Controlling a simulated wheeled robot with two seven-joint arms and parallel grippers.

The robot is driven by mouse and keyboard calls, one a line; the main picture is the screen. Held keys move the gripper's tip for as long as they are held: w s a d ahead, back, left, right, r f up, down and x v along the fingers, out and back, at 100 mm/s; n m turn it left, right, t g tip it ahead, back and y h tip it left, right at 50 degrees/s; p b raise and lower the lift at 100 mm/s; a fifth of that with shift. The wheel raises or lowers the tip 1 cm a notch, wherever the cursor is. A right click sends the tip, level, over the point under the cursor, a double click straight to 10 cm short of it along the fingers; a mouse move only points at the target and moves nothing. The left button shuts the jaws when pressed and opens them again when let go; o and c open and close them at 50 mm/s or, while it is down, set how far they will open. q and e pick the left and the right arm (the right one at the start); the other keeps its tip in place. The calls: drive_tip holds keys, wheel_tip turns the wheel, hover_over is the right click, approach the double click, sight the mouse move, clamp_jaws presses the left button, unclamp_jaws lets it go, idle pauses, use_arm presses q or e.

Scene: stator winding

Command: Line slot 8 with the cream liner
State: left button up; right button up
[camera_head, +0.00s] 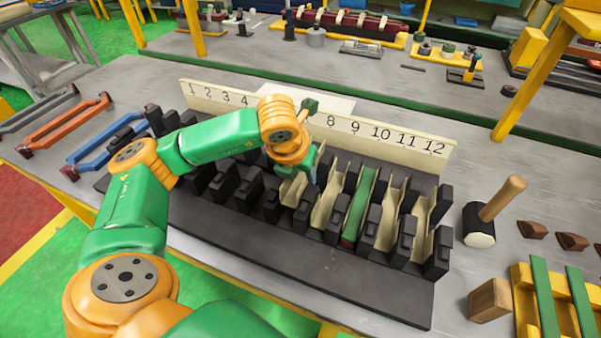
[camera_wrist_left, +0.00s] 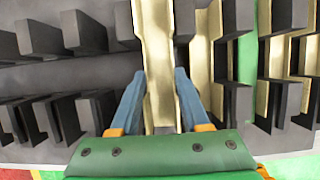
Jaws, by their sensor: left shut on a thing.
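My left gripper (camera_wrist_left: 155,100) is shut on a cream liner (camera_wrist_left: 158,50), a long channel-shaped strip between its two blue fingers. In the head view the gripper (camera_head: 312,170) is over the black slotted stator block (camera_head: 300,265), around slot 8, and this liner (camera_head: 294,188) shows partly below it. The liner runs along the slot direction between black teeth; I cannot tell how deep it sits. Cream liners stand in the slots to its right, the nearest (camera_head: 328,197) beside it. A green strip (camera_head: 358,208) lies in one of them. My right gripper is not in view.
A cream number board (camera_head: 395,140) stands behind the block, with 7 hidden by my arm. A mallet (camera_head: 490,215), brown blocks (camera_head: 532,230) and a yellow rack (camera_head: 522,283) with green strips are at right. Blue (camera_head: 100,150) and orange (camera_head: 62,125) coil-like frames lie at left.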

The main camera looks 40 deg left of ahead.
use_arm(q)
drive_tip(key=shift+f+b, duration=0.3)
drive_tip(key=shift+f, duration=0.05)
drive_tip(key=o, duration=1.1)
drive_tip(key=shift+c, duration=0.2)
drive_tip(key=shift+r, duration=0.2)
drive_tip(key=shift+r+p, duration=0.5)
drive_tip(key=shift+r, duration=0.15)
wheel_tip(320, 180, up, 7)
drive_tip(key=p, duration=0.5)
drive_tip(key=shift+r, duration=0.2)
